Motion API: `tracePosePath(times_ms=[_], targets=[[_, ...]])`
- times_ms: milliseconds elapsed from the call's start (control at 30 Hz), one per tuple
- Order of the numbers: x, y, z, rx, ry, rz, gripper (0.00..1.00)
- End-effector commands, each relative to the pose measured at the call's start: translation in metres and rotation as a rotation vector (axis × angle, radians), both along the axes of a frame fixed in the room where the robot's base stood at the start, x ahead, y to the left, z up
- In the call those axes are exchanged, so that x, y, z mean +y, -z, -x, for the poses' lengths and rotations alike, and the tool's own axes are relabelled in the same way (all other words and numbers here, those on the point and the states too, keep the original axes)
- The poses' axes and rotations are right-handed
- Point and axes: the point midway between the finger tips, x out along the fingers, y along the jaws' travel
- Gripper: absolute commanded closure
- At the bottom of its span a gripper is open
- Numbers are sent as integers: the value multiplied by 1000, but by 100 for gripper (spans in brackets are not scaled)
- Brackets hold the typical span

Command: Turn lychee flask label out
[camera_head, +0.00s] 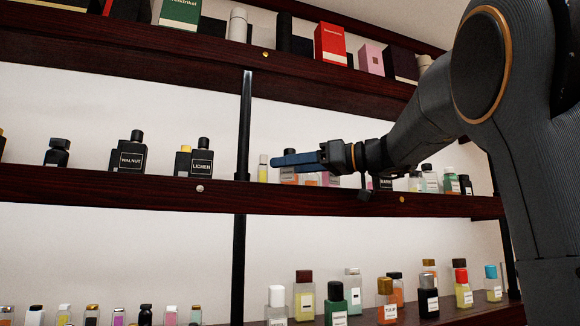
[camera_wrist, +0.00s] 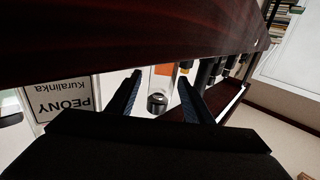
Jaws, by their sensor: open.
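No label reading lychee can be read in either view. My gripper (camera_head: 275,160) is at the middle shelf, just right of the black post, and hides part of the flasks behind it. In the wrist view, which is upside down, its two fingers (camera_wrist: 160,77) are apart. A clear flask with a black cap (camera_wrist: 157,102) shows between them, with no readable label on the side I see. I cannot tell whether the fingers touch it. A flask labelled Peony Kuralinka (camera_wrist: 60,102) stands to the left of the fingers in that view.
The middle shelf (camera_head: 120,188) also holds black flasks labelled Walnut (camera_head: 131,157) and Lichen (camera_head: 201,163) left of the black post (camera_head: 243,130). Several small flasks stand right of my gripper.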

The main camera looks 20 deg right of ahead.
Motion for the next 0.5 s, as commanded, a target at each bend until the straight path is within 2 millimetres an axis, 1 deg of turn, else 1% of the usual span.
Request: tracePosePath(times_ms=[167,300,500], targets=[[-11,1,7,-1,3,0,53],[-29,2,22,-1,5,1,53],[-50,1,41,-1,4,0,53]])
